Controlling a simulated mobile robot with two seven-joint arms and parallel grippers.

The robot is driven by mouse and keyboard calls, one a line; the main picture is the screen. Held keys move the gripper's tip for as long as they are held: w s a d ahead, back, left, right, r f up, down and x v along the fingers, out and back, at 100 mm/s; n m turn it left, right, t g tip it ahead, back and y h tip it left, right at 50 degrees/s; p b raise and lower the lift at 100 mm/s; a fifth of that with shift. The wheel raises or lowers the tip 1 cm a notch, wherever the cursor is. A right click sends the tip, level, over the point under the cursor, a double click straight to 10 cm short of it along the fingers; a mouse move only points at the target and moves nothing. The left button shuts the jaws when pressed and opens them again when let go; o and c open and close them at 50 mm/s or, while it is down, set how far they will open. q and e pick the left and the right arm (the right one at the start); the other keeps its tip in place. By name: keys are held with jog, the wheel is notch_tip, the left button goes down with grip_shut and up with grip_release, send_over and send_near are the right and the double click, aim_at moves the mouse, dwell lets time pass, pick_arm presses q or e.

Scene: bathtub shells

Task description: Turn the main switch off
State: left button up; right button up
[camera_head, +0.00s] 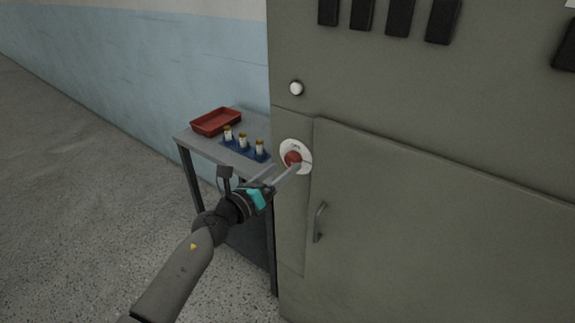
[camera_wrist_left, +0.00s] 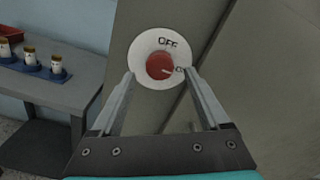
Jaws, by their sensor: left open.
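The main switch is a red round knob (camera_head: 292,158) on a white disc on the grey cabinet front. In the left wrist view the red knob (camera_wrist_left: 160,66) sits on the white disc (camera_wrist_left: 142,48), marked "OFF" at the top and with a partly readable mark at the right. A pale line on the knob points right, toward that mark. My left gripper (camera_head: 285,168) is open in front of the switch. In the wrist view its fingers stand to either side below the knob; I cannot tell whether they touch it. My right gripper is not seen.
The grey cabinet (camera_head: 430,100) has a door handle (camera_head: 319,221), a white round button (camera_head: 296,88) and black blocks (camera_head: 398,17) above. A small table (camera_head: 185,138) beside it carries a red tray (camera_head: 215,121) and several bottles in a blue holder (camera_head: 233,146). Floor at left is clear.

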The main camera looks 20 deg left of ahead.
aim_at(290, 163)
pick_arm(q)
jog(key=shift+x, duration=1.55)
grip_shut()
